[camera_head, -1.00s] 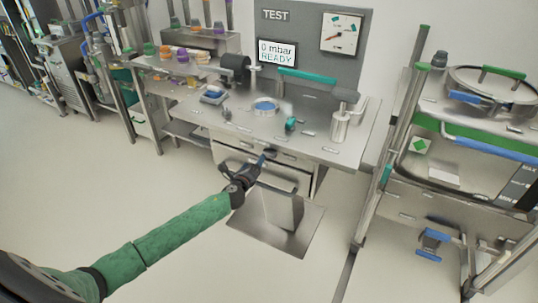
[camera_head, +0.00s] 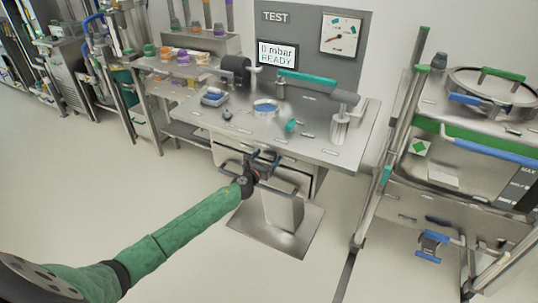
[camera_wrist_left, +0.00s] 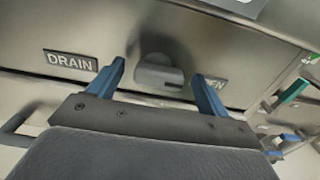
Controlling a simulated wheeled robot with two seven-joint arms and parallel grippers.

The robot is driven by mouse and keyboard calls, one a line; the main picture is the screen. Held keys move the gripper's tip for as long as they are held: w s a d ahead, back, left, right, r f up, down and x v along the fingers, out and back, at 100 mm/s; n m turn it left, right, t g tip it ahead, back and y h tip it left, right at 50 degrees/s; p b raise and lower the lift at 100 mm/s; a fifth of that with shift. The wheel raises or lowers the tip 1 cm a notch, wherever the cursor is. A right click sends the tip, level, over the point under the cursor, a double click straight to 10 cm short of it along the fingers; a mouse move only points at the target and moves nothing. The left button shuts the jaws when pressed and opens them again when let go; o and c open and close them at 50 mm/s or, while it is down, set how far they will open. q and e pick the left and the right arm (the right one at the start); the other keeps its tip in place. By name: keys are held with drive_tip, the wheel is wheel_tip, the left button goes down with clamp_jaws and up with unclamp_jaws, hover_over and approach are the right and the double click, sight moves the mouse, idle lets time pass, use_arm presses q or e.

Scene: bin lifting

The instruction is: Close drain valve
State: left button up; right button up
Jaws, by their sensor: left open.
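The drain valve is a grey rounded knob (camera_wrist_left: 160,74) on a metal front panel. It shows in the left wrist view between the fingertips of my left gripper (camera_wrist_left: 156,82). The gripper is open, with one blue finger on each side of the knob and a visible gap to it. A dark DRAIN label (camera_wrist_left: 70,64) is left of the knob. A second label right of it is partly hidden by the right finger. In the head view my left gripper (camera_head: 264,158) is at the front of the test bench; the knob is hard to make out there. My right gripper is not in view.
The steel test bench (camera_head: 340,153) carries a teal-handled bar and small fittings. A gauge (camera_head: 341,33) and a READY display (camera_head: 277,54) are on the panel behind. A steel cart (camera_head: 400,192) stands at the right. The floor at the left is clear.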

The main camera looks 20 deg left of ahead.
use_arm(q)
drive_tip(key=shift+w, duration=1.05)
drive_tip(key=c, duration=1)
